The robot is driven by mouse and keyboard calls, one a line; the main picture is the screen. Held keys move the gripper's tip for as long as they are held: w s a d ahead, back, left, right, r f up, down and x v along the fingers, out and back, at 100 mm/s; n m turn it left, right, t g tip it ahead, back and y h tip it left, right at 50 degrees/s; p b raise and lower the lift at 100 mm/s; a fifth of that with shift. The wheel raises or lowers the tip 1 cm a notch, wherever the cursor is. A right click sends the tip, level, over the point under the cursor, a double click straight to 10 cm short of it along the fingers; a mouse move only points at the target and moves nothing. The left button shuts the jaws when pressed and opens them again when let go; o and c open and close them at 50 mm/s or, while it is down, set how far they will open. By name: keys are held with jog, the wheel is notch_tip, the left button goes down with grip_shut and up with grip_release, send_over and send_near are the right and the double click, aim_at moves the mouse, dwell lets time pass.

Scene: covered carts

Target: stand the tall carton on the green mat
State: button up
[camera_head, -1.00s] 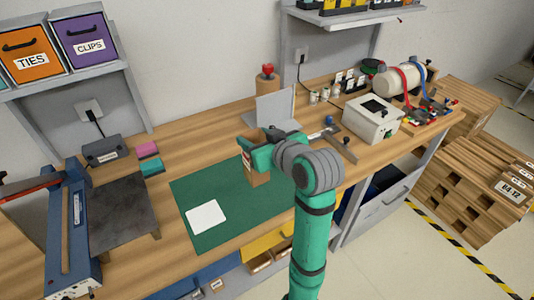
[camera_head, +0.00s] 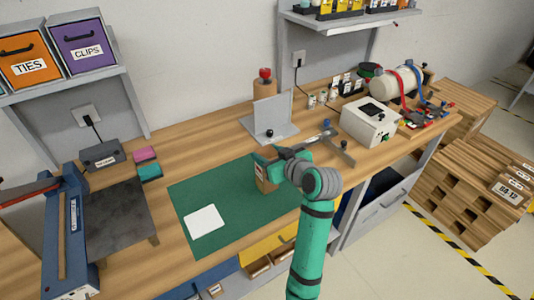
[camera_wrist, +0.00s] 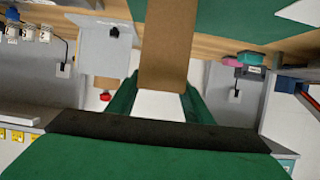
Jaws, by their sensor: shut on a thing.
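The tall carton (camera_head: 264,181) is brown cardboard with a pale, partly red side. It is about upright over the back right part of the green mat (camera_head: 222,231). My gripper (camera_head: 268,160) is shut on its upper part. In the wrist view the carton (camera_wrist: 166,45) runs up the picture from between the fingers (camera_wrist: 158,100), with the green mat (camera_wrist: 235,18) beyond it. My gripper and wrist hide part of the carton in the head view. I cannot tell whether its bottom touches the mat.
A white sheet (camera_head: 204,222) lies on the mat's left part. A grey angled plate (camera_head: 271,116) stands behind the mat. A T-shaped metal tool (camera_head: 338,149) and a white box device (camera_head: 375,121) are to the right. A dark plate (camera_head: 110,221) is left.

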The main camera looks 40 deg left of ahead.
jog(key=o, duration=1.3)
jog(key=shift+f, duration=0.1)
